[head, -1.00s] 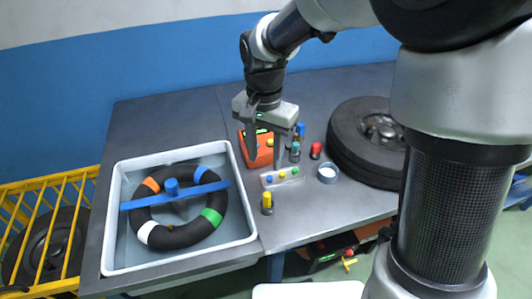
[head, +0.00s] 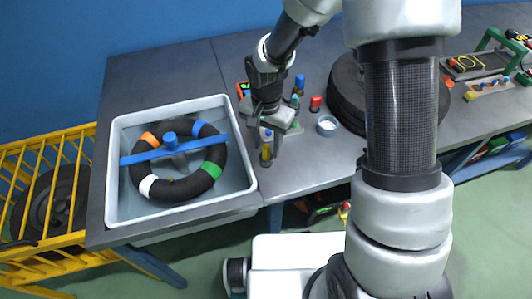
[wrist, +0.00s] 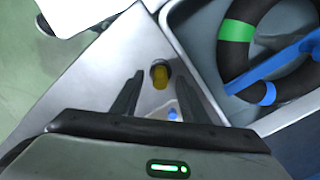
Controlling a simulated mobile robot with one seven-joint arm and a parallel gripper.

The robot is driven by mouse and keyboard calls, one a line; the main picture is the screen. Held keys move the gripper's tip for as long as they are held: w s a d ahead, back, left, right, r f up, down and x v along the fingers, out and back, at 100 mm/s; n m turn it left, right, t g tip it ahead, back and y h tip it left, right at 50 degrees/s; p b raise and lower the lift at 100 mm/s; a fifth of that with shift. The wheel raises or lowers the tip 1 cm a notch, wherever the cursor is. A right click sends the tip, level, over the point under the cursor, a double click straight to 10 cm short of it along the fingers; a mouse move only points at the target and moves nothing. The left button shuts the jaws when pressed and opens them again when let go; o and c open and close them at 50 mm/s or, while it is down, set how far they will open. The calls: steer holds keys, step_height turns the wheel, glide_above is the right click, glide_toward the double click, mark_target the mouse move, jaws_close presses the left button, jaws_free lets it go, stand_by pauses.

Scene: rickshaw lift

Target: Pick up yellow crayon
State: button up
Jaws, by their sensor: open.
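The yellow crayon (head: 266,154) stands upright on the grey table near its front edge, just right of the white tub. In the wrist view its yellow top (wrist: 159,75) shows between the fingertips, with a dark part behind it. My gripper (head: 264,146) is open above and around the crayon's upper part in the head view. The wrist view shows the two fingers (wrist: 160,82) spread, one on each side of the crayon, with gaps. I cannot tell how far the fingertips are above the table.
The white tub (head: 112,170) holds a black ring with coloured bands and a blue bar. A red-topped piece (head: 316,102), a blue-topped piece (head: 299,82) and a small round cup (head: 327,125) stand to the right. A black tyre (head: 345,85) lies behind my arm.

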steer(key=shift+f, duration=0.85)
jaws_close()
steer(key=shift+r, duration=0.2)
